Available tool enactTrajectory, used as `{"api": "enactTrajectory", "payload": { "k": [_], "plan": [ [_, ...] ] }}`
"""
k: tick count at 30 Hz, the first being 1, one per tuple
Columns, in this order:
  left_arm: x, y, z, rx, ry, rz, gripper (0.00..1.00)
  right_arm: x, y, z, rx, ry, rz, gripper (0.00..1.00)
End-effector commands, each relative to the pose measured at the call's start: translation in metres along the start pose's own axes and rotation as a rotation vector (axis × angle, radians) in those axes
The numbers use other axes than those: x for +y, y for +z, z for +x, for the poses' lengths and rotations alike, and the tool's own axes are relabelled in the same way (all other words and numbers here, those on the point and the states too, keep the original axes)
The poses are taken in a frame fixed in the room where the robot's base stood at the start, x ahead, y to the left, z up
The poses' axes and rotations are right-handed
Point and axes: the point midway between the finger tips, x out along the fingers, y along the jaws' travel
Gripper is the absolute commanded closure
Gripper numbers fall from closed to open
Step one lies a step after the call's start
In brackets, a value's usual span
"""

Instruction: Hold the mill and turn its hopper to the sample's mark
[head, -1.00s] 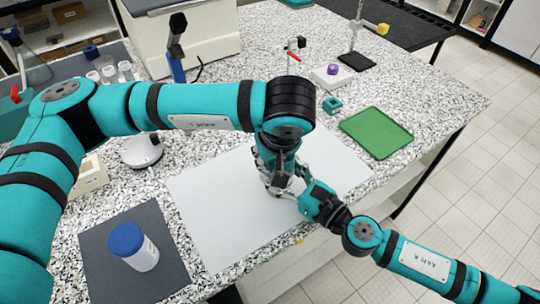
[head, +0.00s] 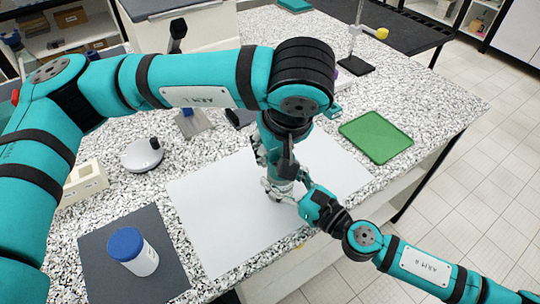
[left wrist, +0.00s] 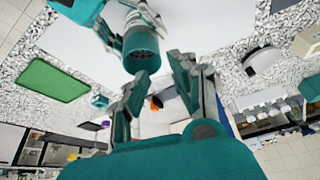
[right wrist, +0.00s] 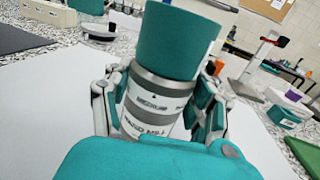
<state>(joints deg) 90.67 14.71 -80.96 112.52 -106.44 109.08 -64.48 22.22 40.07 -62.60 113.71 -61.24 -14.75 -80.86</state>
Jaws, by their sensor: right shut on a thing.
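The mill has a teal hopper (right wrist: 178,40) over a steel ring and a white body (right wrist: 148,120). In the right wrist view the ring reads "MEDIUM", with a small dark pointer mark near it, and the body reads "HAND MILL". My right gripper (right wrist: 157,85) is shut on the mill's body, one finger on each side. My left gripper (left wrist: 160,72) is open and empty, pointing down above the hopper, apart from it. The hopper also shows in the left wrist view (left wrist: 141,52). The sample jar (head: 132,250) has a blue lid; its mark is unreadable here.
The jar stands on a dark mat (head: 100,265) at front left. A white sheet (head: 215,225) lies under the mill. A green tray (head: 376,136) lies to the right, a round white device (head: 140,154) to the left. The sheet's left part is clear.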

Motion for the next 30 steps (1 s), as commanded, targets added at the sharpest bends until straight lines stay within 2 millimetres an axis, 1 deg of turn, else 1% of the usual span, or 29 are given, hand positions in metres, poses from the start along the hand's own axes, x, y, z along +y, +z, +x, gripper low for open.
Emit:
{"api": "enactTrajectory", "payload": {
  "k": [1,3,6,9,13,26,27,30],
  "plan": [
    [0.001,-0.001,-0.011,0.003,0.003,0.000,0.74,0.001,-0.001,0.000,0.002,0.003,0.002,0.99],
    [0.000,0.000,-0.023,0.004,0.002,0.001,0.74,0.001,-0.001,0.000,0.002,0.003,0.002,0.99],
    [0.000,-0.001,-0.036,0.002,0.001,0.000,0.74,0.001,-0.001,0.000,0.002,0.003,0.002,0.99],
    [0.000,-0.001,-0.043,0.001,-0.001,-0.001,0.74,0.001,-0.001,0.000,0.002,0.003,0.002,0.99],
    [0.000,0.000,-0.047,0.000,-0.002,-0.001,0.74,0.001,-0.001,0.000,0.002,0.003,0.002,0.99],
    [0.000,0.000,-0.047,0.000,-0.001,0.000,0.74,0.001,-0.001,0.000,0.002,0.002,0.002,0.99],
    [0.000,0.000,-0.047,0.000,-0.001,0.000,0.74,0.001,-0.001,0.000,0.002,0.002,0.002,0.41],
    [0.000,0.000,-0.047,0.000,-0.001,0.000,0.74,0.001,-0.001,0.000,0.001,0.002,0.002,0.28]
  ]
}}
